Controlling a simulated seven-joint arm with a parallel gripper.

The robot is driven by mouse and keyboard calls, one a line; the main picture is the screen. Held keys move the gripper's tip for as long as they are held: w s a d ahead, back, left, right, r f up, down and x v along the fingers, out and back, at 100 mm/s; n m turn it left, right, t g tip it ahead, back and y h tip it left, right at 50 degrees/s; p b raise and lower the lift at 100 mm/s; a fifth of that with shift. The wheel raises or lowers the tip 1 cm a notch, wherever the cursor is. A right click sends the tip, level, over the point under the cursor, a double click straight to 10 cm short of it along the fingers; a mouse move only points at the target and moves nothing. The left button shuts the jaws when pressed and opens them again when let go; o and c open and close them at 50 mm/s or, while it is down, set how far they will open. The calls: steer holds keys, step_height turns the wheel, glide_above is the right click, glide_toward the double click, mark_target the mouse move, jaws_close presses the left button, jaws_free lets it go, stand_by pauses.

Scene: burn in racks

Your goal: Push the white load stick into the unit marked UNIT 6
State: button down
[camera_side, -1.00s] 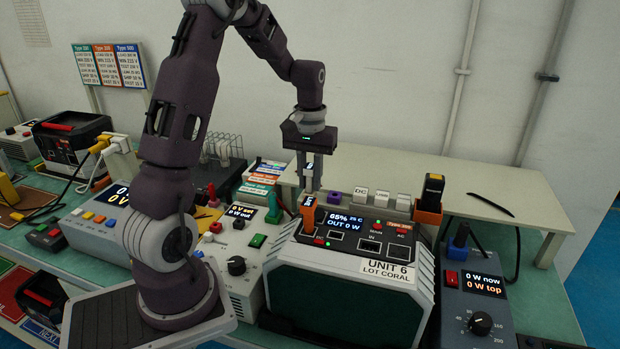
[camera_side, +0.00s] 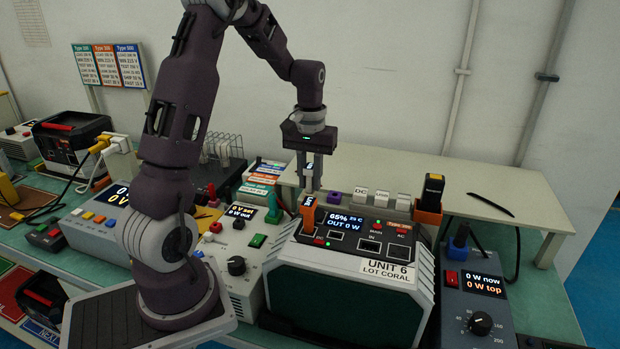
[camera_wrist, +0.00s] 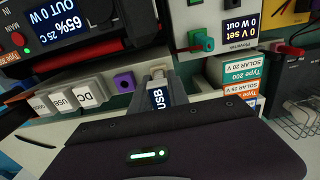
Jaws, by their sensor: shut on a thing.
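My gripper (camera_side: 311,188) points down behind the left end of UNIT 6's top panel. In the wrist view my gripper (camera_wrist: 160,78) is shut on a pale stick with a dark screen reading USB (camera_wrist: 158,98), which looks like the white load stick. In the side view an orange piece with a dark face (camera_side: 308,213) shows just under the fingers; I cannot tell whether it is part of the stick or a holder. UNIT 6 (camera_side: 388,268) has dark ports on its sloped panel, and its screen reads 65% and OUT 0 W. The stick's lower end is hidden.
A knob unit (camera_side: 240,265) stands left, and a meter reading 0 W (camera_side: 482,285) stands right. The raised shelf behind is mostly clear.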

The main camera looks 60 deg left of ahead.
mark_target(310, 166)
steer(key=shift+r, duration=0.8)
stand_by(0.5)
steer(key=shift+r, duration=0.8)
steer(key=s+d+r+m, duration=0.2)
steer(key=d+r+m, duration=0.1)
steer(key=d+m, duration=0.6)
steer(key=s+d+r+m, duration=0.1)
steer(key=d+r+m, duration=0.2)
steer(key=d+m, duration=0.5)
steer(key=shift+s+d+r+m, duration=0.35)
steer(key=shift+s+d+m, duration=0.05)
steer(key=shift+m, duration=0.1)
steer(key=shift+f, duration=0.1)
steer(key=shift+f, duration=2.85)
